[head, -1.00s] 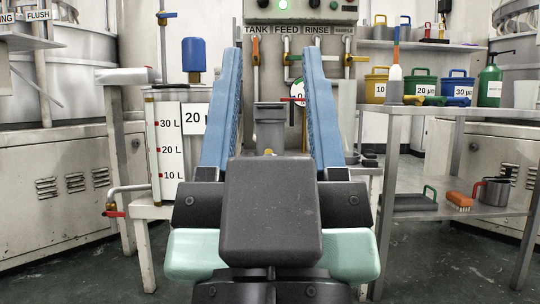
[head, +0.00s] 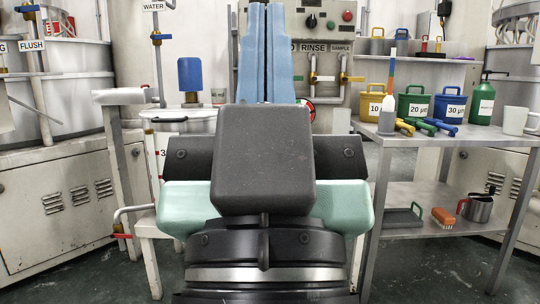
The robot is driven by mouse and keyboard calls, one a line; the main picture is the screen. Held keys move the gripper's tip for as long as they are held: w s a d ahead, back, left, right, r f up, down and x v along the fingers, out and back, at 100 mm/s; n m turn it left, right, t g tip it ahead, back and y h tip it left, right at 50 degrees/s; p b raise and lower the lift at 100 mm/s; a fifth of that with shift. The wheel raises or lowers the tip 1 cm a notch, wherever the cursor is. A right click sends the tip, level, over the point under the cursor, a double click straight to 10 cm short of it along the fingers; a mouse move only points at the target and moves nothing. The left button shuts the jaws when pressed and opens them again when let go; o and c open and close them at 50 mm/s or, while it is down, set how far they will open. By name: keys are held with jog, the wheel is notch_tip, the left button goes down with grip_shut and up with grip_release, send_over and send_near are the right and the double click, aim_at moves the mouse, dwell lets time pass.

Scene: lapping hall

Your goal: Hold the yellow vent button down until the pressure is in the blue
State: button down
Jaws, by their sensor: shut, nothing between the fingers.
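My gripper (head: 265,8) points away from me in the middle of the head view. Its two long blue fingers are shut together, with nothing seen between them. The fingertips reach the top edge of the picture, in front of the wall panel. The yellow vent button is not visible; my gripper and wrist cover the middle of the scene. A round gauge (head: 309,108) with green and red on its rim shows just right of the fingers. It is mostly hidden, so its needle and any blue zone cannot be read.
The panel (head: 326,45) carries a red, a green and a black knob, with valve pipes below. A steel bench (head: 460,147) with yellow, green and blue buckets is at right.

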notch_tip(320, 180, up, 49)
jog(key=p, duration=4.6)
jog(key=shift+f, duration=0.15)
